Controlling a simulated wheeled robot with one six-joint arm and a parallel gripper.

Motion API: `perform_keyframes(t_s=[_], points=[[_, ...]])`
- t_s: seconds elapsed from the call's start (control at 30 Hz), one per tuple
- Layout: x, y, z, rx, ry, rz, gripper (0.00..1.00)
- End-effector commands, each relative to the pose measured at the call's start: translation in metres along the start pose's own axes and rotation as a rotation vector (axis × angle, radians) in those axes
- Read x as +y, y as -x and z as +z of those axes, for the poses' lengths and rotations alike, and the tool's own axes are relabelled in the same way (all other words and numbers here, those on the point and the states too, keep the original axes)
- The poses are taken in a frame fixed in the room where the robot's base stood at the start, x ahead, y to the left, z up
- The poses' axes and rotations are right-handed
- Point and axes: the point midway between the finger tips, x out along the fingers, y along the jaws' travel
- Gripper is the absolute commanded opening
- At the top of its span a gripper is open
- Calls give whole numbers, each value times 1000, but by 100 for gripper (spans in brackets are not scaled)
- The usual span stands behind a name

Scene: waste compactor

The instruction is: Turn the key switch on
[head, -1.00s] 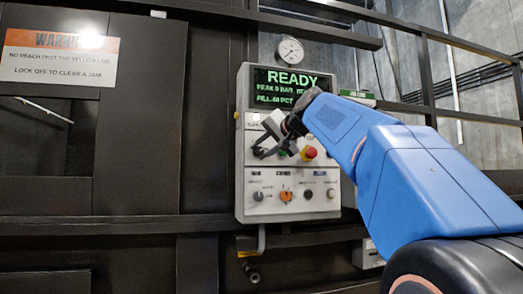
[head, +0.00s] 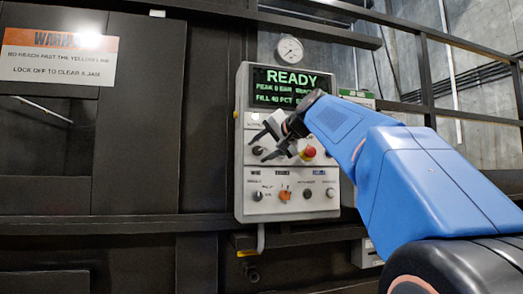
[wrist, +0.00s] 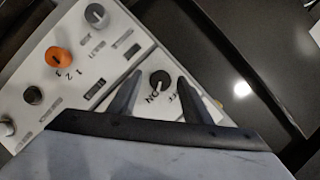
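The key switch, a round black knob (wrist: 160,80), sits on the pale control panel in the wrist view, with ON and OFF lettering beside it. A light mark shows on the knob, but I cannot tell for certain which label it points to. The knob also shows small in the head view (head: 258,151), at the panel's left. My gripper (wrist: 160,75) is open and empty, its two fingers spread on either side of the knob. In the head view my gripper (head: 264,147) is in front of the panel; contact is not visible.
A display (head: 290,86) above reads READY. A red button (head: 309,152) sits right of my gripper. The lower row holds an orange selector (head: 285,195) and several dark or grey knobs. A gauge (head: 290,50) is above; a warning sign (head: 60,57) hangs at left.

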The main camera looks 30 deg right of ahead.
Motion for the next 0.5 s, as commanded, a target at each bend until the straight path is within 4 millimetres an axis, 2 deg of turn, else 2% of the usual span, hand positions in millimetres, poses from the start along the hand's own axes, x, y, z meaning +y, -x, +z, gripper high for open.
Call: perform_keyframes(t_s=[0.23, 0.5], points=[[-1, 8, 0, 2, 0, -1, 45], [0, 49, -1, 5, 1, 1, 45]])
